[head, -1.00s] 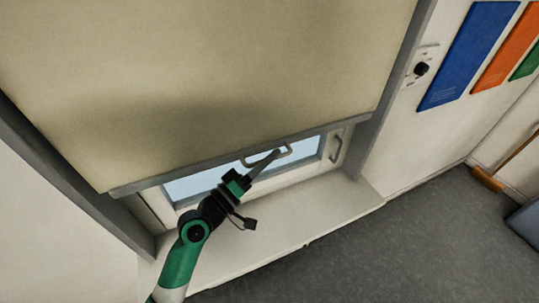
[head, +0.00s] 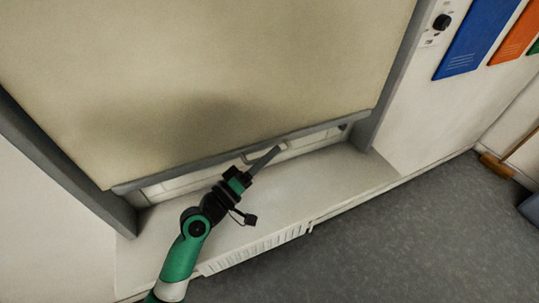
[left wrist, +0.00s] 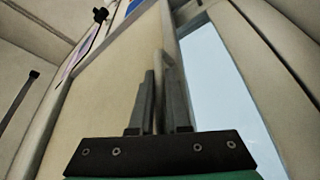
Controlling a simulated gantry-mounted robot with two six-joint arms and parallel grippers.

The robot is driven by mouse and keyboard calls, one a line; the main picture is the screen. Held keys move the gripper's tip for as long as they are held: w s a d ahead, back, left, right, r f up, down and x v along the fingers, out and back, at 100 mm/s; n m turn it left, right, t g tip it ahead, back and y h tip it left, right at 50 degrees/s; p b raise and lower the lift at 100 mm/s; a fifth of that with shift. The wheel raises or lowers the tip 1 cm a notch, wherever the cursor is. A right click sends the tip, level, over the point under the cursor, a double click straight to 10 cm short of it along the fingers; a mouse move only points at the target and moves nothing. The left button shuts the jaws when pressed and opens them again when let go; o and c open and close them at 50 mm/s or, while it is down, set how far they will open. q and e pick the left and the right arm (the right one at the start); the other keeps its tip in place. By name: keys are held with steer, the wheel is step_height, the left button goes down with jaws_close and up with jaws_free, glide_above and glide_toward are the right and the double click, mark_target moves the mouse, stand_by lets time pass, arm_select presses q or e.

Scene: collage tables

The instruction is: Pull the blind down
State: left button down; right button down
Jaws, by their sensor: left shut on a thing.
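The beige blind (head: 220,90) hangs over the window, with a grey bar (head: 190,168) along its lower edge. A small pale pull handle (head: 285,146) sits under the bar, partly hidden by my gripper. My left gripper (head: 277,150) is shut on the handle, reaching in from the lower left. In the left wrist view the gripper (left wrist: 160,85) has its two fingers around the pale handle (left wrist: 159,60). The blind (left wrist: 110,85) and a strip of pale blue window pane (left wrist: 215,75) show there too.
A white sill (head: 300,187) lies just below the bar, with a narrow strip of window frame between them. A grey side frame (head: 395,85) edges the blind. A wall knob (head: 441,22) and a blue panel (head: 470,40) are at right.

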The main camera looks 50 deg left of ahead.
arm_select(q)
steer(key=c, duration=0.9)
jaws_free()
steer(key=b+v, duration=0.1)
steer(key=v, duration=1)
steer(key=shift+s, duration=0.3)
